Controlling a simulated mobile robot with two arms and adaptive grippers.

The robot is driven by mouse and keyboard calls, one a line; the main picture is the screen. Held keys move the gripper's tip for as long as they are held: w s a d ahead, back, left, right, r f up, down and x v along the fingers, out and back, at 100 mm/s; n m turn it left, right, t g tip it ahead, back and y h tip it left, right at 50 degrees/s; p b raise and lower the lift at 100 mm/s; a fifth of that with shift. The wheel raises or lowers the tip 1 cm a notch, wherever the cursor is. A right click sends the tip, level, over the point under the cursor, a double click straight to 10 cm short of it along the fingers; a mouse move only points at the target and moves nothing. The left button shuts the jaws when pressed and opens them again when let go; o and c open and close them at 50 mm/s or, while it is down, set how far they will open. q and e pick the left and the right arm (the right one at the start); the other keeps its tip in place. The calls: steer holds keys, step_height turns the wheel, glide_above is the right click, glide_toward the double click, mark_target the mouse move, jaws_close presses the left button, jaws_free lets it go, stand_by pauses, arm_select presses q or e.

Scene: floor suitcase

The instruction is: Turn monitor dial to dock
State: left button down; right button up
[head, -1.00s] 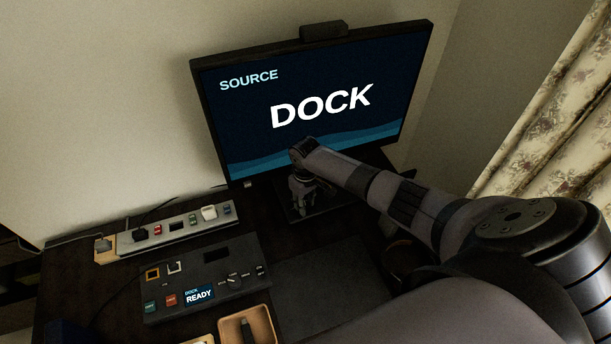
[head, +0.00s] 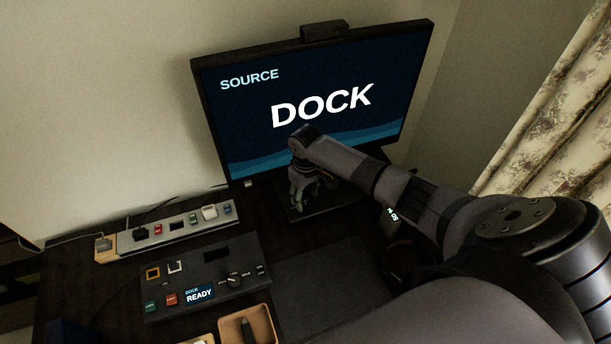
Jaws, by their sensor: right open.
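The monitor (head: 240,130) stands at the back of the desk, and its screen reads "SOURCE DOCK". The dock panel (head: 185,309) lies on the desk at the lower left; its small display reads "DOCK READY". A round black dial (head: 234,281) with a light pointer mark sits on the panel's right part, with small labels around it. My right gripper (head: 297,208) points down in front of the monitor's lower edge, above the monitor stand, apart from the dial. It is open and holds nothing that I can see. My left gripper is not in view.
A power strip (head: 184,228) with several plugs lies behind the panel. A tan tray (head: 262,325) with a dark object stands at the front. A dark mat (head: 325,285) lies right of the panel. A dark round object with lit digits (head: 393,214) is partly hidden by my arm.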

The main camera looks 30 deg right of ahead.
mark_target(306, 204)
step_height(306, 204, up, 8)
steer(key=shift+r, duration=0.2)
stand_by(0.5)
